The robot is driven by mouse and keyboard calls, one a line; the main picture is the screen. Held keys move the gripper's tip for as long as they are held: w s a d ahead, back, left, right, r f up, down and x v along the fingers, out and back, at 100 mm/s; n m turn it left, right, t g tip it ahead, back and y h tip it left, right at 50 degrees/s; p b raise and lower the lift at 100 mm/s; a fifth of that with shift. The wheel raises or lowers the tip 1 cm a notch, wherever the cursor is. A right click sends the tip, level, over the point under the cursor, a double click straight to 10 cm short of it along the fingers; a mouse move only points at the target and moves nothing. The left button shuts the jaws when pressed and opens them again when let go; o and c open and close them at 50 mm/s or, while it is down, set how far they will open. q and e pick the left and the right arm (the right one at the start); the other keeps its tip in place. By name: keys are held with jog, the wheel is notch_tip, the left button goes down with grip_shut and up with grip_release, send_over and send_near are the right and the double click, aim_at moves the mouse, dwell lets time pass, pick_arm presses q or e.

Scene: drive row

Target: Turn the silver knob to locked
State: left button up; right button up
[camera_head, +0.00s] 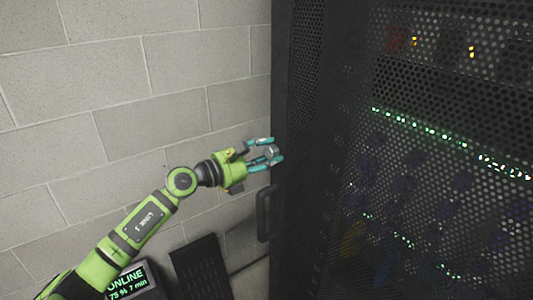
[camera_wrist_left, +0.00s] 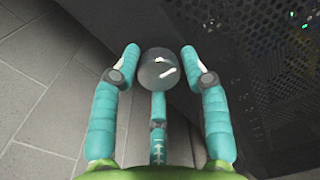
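The silver knob (camera_wrist_left: 159,68) is round and shiny in the left wrist view, between the fingers of my left gripper (camera_wrist_left: 160,62). Gaps show between the knob and the two side fingers there; a third finger reaches up below it. In the head view the knob (camera_head: 271,152) is small and sits at the left edge of the dark rack door, with my left gripper (camera_head: 268,153) open around it. The knob's marks and its turned position cannot be made out. My right gripper is in neither view.
The tall rack with a perforated black door (camera_head: 340,190) fills the right side, lights glowing behind the mesh. A black door handle (camera_head: 264,215) is just below my left gripper. A block wall (camera_head: 130,80) stands at left. A display reading ONLINE (camera_head: 130,282) is low down.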

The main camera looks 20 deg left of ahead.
pick_arm(q)
jog(key=c, duration=0.4)
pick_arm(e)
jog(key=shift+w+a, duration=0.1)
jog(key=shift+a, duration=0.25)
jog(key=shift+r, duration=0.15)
pick_arm(q)
jog(key=n+p, duration=0.2)
jog(key=n, duration=0.1)
jog(key=n+p, duration=0.4)
jog(key=n, duration=0.1)
jog(key=shift+s+d+n, duration=0.1)
jog(key=shift+s+n, duration=0.05)
jog(key=shift+n, duration=0.25)
jog(key=n+p, duration=0.3)
jog(key=n, duration=0.2)
jog(key=shift+n, duration=0.3)
jog(key=shift+d+f+n+p, duration=0.15)
jog(key=shift+n+p, duration=1.1)
jog(key=shift+n, duration=0.65)
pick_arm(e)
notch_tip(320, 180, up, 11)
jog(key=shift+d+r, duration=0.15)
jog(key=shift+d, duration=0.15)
pick_arm(q)
jog(key=shift+t, duration=0.3)
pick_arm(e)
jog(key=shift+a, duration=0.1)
